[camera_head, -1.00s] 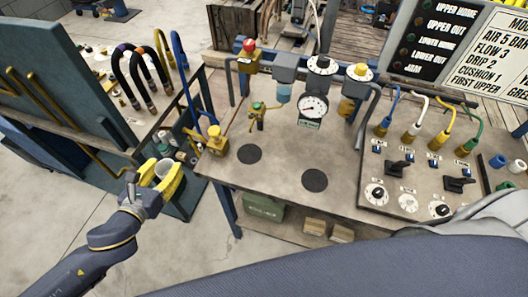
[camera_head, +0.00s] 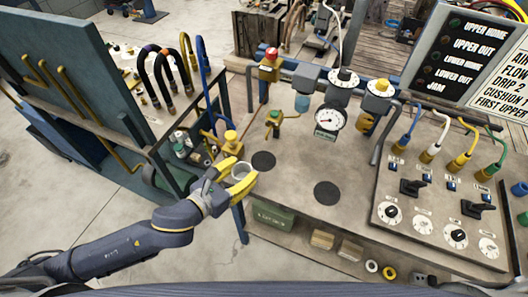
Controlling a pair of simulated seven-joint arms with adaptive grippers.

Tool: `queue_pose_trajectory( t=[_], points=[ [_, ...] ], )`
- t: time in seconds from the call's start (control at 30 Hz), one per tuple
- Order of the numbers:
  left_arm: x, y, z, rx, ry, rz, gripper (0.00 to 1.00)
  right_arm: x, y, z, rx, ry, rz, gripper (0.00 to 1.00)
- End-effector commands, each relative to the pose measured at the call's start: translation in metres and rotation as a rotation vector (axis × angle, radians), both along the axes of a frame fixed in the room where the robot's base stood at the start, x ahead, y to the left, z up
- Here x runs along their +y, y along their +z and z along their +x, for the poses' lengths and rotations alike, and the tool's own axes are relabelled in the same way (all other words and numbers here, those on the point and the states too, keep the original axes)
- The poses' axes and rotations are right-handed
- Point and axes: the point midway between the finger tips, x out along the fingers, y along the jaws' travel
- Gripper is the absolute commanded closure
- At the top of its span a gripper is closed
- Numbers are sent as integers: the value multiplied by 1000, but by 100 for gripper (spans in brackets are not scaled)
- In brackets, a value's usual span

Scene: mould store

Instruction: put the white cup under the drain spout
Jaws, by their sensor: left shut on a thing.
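The white cup (camera_head: 241,171) is held upright, or nearly so, between the yellow fingers of my left gripper (camera_head: 243,175), which is shut on it. The fingers hide part of its sides. Cup and gripper are at the left edge of the workbench, just left of and in front of a black round disc (camera_head: 263,161). A small brass valve (camera_head: 275,119) with a downward end stands behind that disc; it looks like the drain spout, but I cannot be sure. My right gripper is not in view.
A yellow fitting (camera_head: 231,144) stands close behind the cup. A second black disc (camera_head: 327,193) lies to the right. The control panel (camera_head: 445,210) fills the bench's right. The bench middle (camera_head: 295,165) is clear.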

Motion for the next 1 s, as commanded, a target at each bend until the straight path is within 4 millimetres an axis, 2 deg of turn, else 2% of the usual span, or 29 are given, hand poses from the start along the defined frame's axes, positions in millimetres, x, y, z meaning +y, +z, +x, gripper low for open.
queue_pose_trajectory(
  t=[0.1, 0.3, 0.57, 0.83, 1.0],
  points=[
    [-16, 1, 20, -2, -1, -3, 81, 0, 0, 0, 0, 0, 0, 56],
    [-31, 1, 41, -2, 0, -1, 81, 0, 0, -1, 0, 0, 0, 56],
    [-39, 0, 52, -1, 0, -1, 81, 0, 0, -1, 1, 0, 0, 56],
    [-61, 1, 81, -2, 0, -1, 81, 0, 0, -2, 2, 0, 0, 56],
    [-60, -13, 80, 1, 0, 0, 81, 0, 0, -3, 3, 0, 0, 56]
  ],
)
